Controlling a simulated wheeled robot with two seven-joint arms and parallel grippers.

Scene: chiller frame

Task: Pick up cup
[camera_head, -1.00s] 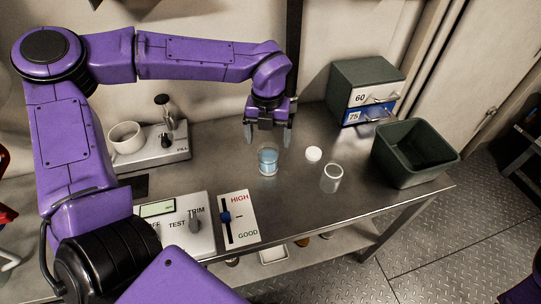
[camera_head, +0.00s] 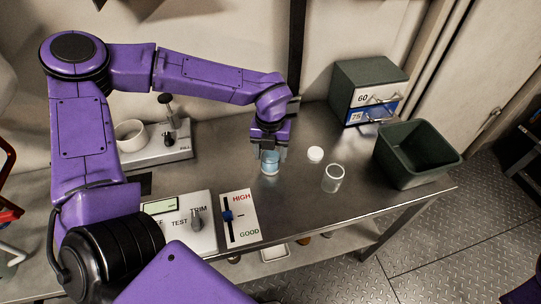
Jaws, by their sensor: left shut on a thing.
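A small clear cup with blue liquid (camera_head: 269,164) stands upright on the metal bench, near the middle of the view. My left gripper (camera_head: 269,155) has come down over it from above and is shut on it, one finger on each side. The fingers and palm hide the cup's rim. The cup appears to be still on the bench top. In the lower right corner only a purple piece of my body shows; my right gripper is not in view.
A clear glass jar (camera_head: 333,178) and a white lid (camera_head: 315,153) stand close to the right. A green bin (camera_head: 416,154) and a drawer box (camera_head: 368,90) are farther right. A control panel (camera_head: 180,222), a slider card (camera_head: 239,218) and a white-cup device (camera_head: 152,148) are left.

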